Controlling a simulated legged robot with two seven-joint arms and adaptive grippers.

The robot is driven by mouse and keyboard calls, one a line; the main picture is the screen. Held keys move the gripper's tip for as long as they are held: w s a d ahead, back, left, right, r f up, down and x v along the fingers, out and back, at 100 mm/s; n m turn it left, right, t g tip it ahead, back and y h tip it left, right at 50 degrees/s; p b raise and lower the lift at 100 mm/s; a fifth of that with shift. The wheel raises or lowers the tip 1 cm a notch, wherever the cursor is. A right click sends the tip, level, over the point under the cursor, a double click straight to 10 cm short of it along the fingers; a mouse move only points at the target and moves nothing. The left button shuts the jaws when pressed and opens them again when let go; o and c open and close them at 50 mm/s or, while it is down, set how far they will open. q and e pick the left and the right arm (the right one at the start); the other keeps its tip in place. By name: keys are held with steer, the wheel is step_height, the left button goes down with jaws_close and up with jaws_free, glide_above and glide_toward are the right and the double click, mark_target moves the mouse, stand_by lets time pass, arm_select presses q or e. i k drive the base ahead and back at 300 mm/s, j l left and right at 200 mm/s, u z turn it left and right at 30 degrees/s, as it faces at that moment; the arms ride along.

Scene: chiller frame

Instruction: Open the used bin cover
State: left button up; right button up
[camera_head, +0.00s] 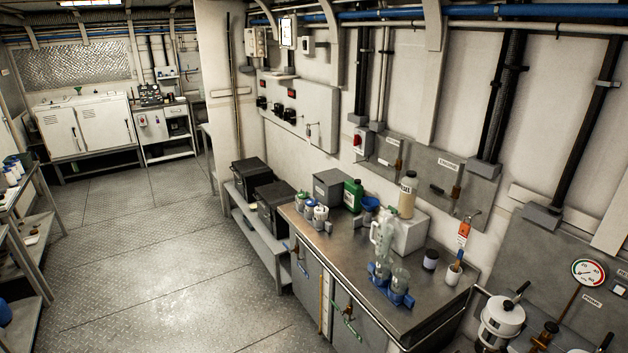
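No cover labelled as the used bin can be read from here. Two dark lidded boxes, one farther (249,177) and one nearer (273,203), sit side by side on a low grey bench (256,233) along the right wall. Both look closed. A grey box (330,188) stands at the back of the steel counter, and its top also looks shut. I cannot tell which of these is the used bin. Neither of my grippers is in view.
The steel counter (372,310) holds bottles, a green jug (352,196) and glassware (382,245). A pressure gauge (588,272) and white canister (501,318) are at lower right. Metal shelves (30,252) stand left. The floor (165,265) between is clear.

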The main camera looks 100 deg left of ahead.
mark_target(332, 177)
steer(key=u, duration=3.35)
steer(key=i+j+z, duration=0.15)
steer(key=z, duration=0.45)
steer(key=i+j+z, duration=0.25)
steer(key=i+j, duration=0.15)
steer(key=j, duration=0.25)
steer(key=i+j+z, duration=0.1)
steer(key=j, duration=0.3)
steer(key=i+j+z, duration=0.25)
steer(key=i+j, duration=0.15)
steer(key=j, duration=0.35)
